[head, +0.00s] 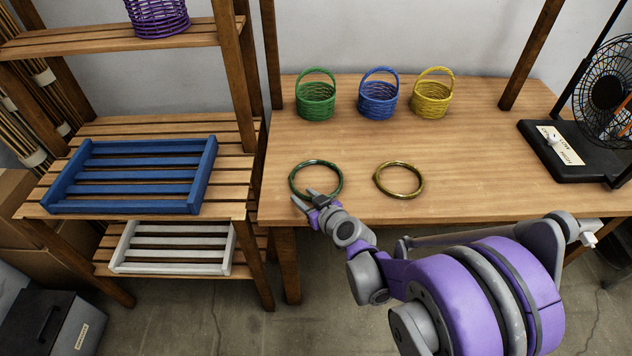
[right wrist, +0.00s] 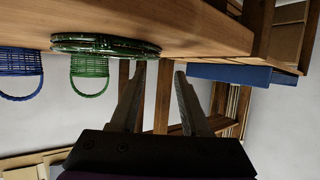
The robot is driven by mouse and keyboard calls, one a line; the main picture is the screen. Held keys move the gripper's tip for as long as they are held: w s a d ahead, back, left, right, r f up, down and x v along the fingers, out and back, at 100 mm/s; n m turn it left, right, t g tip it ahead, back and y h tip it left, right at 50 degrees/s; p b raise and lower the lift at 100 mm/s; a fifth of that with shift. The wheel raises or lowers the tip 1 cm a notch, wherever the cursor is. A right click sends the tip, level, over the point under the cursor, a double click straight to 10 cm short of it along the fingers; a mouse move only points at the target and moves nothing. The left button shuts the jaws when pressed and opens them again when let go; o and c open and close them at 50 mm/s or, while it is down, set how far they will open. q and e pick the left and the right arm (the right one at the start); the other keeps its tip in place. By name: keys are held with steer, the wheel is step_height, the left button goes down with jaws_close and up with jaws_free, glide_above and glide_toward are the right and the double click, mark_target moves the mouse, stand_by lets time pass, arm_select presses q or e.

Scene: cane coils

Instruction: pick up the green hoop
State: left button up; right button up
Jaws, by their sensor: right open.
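The green hoop (head: 341,174) lies flat near the front edge of the wooden table. My right gripper (head: 304,198) is at the hoop's near left side, with its fingers apart. In the right wrist view, which is upside down, the green hoop (right wrist: 105,43) shows edge-on as stacked coils. Its right end lies just beyond the tips of my open right gripper (right wrist: 159,70). Nothing is held between the fingers. I cannot tell whether a finger touches the hoop. My left gripper is out of view.
A yellow hoop (head: 421,182) lies to the right on the table (head: 480,160). Green (head: 316,103), blue (head: 377,101) and yellow (head: 431,100) baskets stand at the back. A shelf with a blue slatted tray (head: 132,174) stands left. A black fan (head: 605,95) stands right.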

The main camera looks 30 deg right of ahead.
mark_target(295, 188)
steer(key=x, duration=0.3)
steer(key=b+x, duration=0.1)
steer(key=x, duration=0.1)
steer(key=shift+s+d+f, duration=0.1)
steer(key=shift+d+f, duration=0.1)
steer(key=shift+d, duration=0.1)
steer(key=shift+w+f, duration=0.15)
steer(key=shift+w, duration=0.35)
jaws_close()
